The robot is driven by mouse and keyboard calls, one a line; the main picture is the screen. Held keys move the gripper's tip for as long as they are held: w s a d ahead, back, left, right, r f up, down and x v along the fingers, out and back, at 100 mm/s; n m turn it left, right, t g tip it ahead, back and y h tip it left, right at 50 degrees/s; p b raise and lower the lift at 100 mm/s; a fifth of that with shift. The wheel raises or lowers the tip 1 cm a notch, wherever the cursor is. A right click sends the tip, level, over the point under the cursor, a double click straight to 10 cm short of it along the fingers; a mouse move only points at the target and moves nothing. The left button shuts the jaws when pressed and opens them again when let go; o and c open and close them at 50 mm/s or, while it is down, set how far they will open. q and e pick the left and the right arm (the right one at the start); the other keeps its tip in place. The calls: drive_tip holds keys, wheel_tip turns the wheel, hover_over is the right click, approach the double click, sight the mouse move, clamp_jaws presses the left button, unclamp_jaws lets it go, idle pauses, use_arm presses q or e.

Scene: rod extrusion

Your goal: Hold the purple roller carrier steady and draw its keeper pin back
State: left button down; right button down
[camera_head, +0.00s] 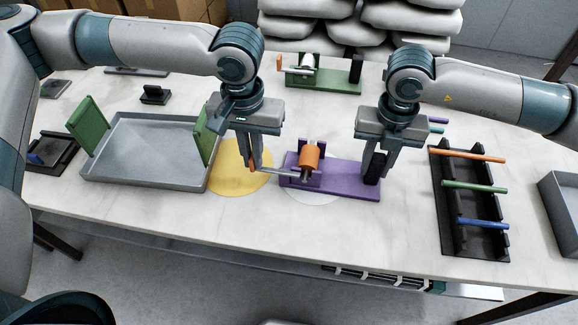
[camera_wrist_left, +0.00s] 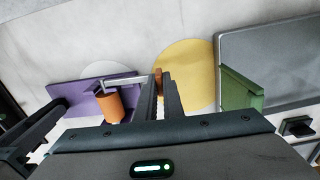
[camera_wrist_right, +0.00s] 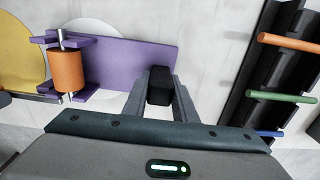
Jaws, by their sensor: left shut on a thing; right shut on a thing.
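The purple roller carrier (camera_head: 345,186) lies on the table with an orange roller (camera_head: 309,157) at its left end and a black upright grip (camera_head: 372,168) at its right end. My right gripper (camera_head: 375,172) is shut on the black grip; the grip (camera_wrist_right: 159,85) sits between its fingers in the right wrist view. The silver keeper pin (camera_head: 276,174) sticks out leftward from the carrier. My left gripper (camera_head: 254,168) is shut on the pin's orange end (camera_wrist_left: 158,76), left of the carrier. Its fingers partly hide that end.
A yellow disc (camera_head: 238,183) lies beneath my left gripper. A grey tray (camera_head: 130,182) with green end plates is at left. A black rack (camera_head: 447,205) with coloured rods stands at right. A green carrier (camera_head: 320,80) stands at the back.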

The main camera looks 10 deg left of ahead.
use_arm(q)
drive_tip(key=shift+a, duration=0.65)
drive_tip(key=c, duration=1.8)
unclamp_jaws()
drive_tip(key=shift+r, duration=0.1)
wheel_tip(320, 180, up, 12)
drive_tip(key=shift+f, duration=0.1)
use_arm(e)
drive_tip(key=c, duration=0.9)
unclamp_jaws()
drive_tip(key=shift+r, duration=0.1)
